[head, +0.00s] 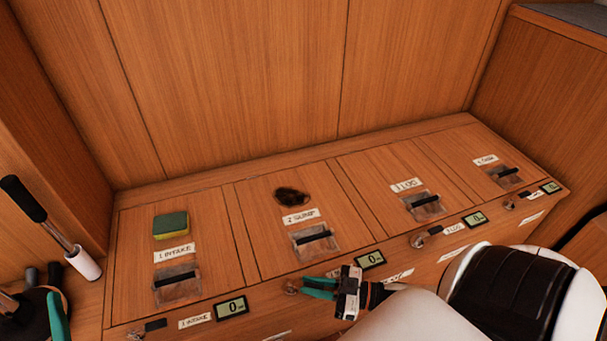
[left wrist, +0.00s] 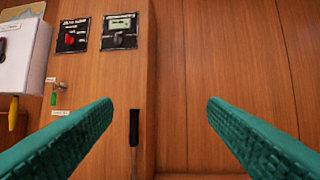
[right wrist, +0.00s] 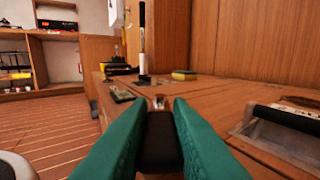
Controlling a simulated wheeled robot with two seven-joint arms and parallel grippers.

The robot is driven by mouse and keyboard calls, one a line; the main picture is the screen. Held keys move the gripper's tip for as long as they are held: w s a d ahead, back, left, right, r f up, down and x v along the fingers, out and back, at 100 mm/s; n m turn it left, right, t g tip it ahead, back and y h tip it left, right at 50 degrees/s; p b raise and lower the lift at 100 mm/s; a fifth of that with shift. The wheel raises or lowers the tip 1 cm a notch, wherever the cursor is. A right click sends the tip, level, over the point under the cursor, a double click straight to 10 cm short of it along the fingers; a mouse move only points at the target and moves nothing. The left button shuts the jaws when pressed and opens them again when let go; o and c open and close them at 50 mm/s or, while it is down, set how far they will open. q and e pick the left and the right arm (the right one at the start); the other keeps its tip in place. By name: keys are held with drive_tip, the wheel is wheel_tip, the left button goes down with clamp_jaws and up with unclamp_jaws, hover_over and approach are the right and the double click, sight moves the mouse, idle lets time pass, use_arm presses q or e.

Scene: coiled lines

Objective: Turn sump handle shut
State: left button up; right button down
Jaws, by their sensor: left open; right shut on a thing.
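The sump section of the bench carries a label reading 2 SUMP (head: 300,216). On the front face below it is a small brass valve fitting (head: 291,287). My right gripper (head: 306,288) is at this fitting. In the right wrist view its teal fingers (right wrist: 160,115) are shut on the black sump handle (right wrist: 159,143), with brass showing just beyond. The fingers hide most of the handle in the head view, so its exact angle is hard to tell. My left gripper (left wrist: 160,115) is open and empty, facing wooden panelling; part of it shows at the head view's lower left.
A green-yellow sponge (head: 171,225) lies on the intake lid and a dark clump (head: 291,196) on the sump lid. A neighbouring black intake handle (head: 156,324) and small displays (head: 370,260) line the front face. A black-gripped lever (head: 35,212) stands at left.

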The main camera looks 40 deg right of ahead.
use_arm(q)
drive_tip(key=shift+s+r+t+h+b, duration=0.25)
drive_tip(key=shift+s+r+t, duration=0.25)
drive_tip(key=shift+r+t, duration=0.25)
drive_tip(key=shift+s+r+t+h+b, duration=0.2)
drive_tip(key=shift+s+r+t, duration=0.25)
drive_tip(key=shift+r+t, duration=0.3)
use_arm(e)
drive_tip(key=shift+w+d+n+g+y, duration=0.15)
drive_tip(key=shift+d+n+g+y, duration=0.05)
drive_tip(key=shift+n+g+y, duration=0.35)
drive_tip(key=shift+w+d+n+g+y, duration=0.15)
drive_tip(key=shift+n+g+y, duration=0.3)
drive_tip(key=shift+g+y, duration=0.15)
use_arm(q)
drive_tip(key=shift+r, duration=0.1)
use_arm(e)
drive_tip(key=c, duration=1.3)
unclamp_jaws()
drive_tip(key=shift+s+d, duration=0.15)
use_arm(q)
wheel_tip(320, 180, down, 7)
drive_tip(key=w+g+y+p, duration=0.2)
drive_tip(key=g, duration=0.4)
drive_tip(key=shift+w+a+f, duration=0.2)
drive_tip(key=shift+w+a, duration=0.05)
drive_tip(key=shift+w, duration=0.1)
use_arm(e)
drive_tip(key=shift+v, duration=5.8)
drive_tip(key=shift+f, duration=0.15)
